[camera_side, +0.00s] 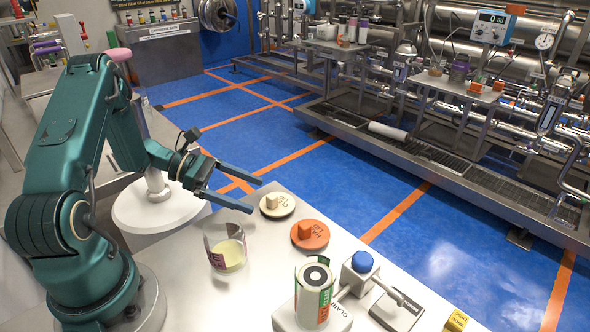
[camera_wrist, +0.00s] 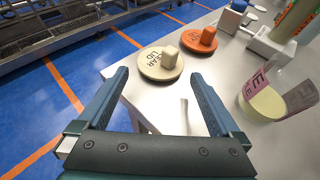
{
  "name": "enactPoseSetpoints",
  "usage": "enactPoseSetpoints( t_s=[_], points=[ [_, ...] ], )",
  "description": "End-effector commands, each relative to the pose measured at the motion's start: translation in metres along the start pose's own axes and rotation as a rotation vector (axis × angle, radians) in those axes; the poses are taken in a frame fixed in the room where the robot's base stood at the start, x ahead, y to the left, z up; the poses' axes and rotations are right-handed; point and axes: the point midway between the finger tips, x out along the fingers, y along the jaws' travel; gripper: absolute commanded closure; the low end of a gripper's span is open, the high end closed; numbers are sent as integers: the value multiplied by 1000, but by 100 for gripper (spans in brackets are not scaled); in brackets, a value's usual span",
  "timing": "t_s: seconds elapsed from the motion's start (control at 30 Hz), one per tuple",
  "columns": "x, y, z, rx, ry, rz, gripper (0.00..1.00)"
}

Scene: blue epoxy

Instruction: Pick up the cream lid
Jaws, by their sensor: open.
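The cream lid (camera_side: 278,205) is a flat round disc with a block-shaped knob and dark lettering. It lies on the table near its far edge, and in the wrist view the cream lid (camera_wrist: 161,64) shows beyond my fingertips. My gripper (camera_side: 257,194) is open and empty, with its two blue fingers apart, held above and to the left of the lid in the side view. In the wrist view my gripper (camera_wrist: 160,78) has its fingers spread on either side, with the lid ahead between and beyond them. Nothing touches the lid.
An orange lid (camera_side: 310,236) lies close beside the cream one. A clear cup with pale liquid (camera_side: 229,250) stands near my gripper. A labelled can (camera_side: 315,295) sits in a clamp with a blue knob (camera_side: 362,262). A yellow block (camera_side: 456,321) is at the table's right edge.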

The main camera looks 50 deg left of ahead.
Motion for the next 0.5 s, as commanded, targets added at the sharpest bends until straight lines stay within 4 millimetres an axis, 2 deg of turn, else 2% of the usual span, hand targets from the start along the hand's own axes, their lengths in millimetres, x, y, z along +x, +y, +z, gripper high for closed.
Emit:
enactPoseSetpoints(
  t_s=[0.23,0.5],
  points=[
    [31,-2,0,2,2,-8,0],
    [43,-1,0,3,3,-5,0]
  ],
)
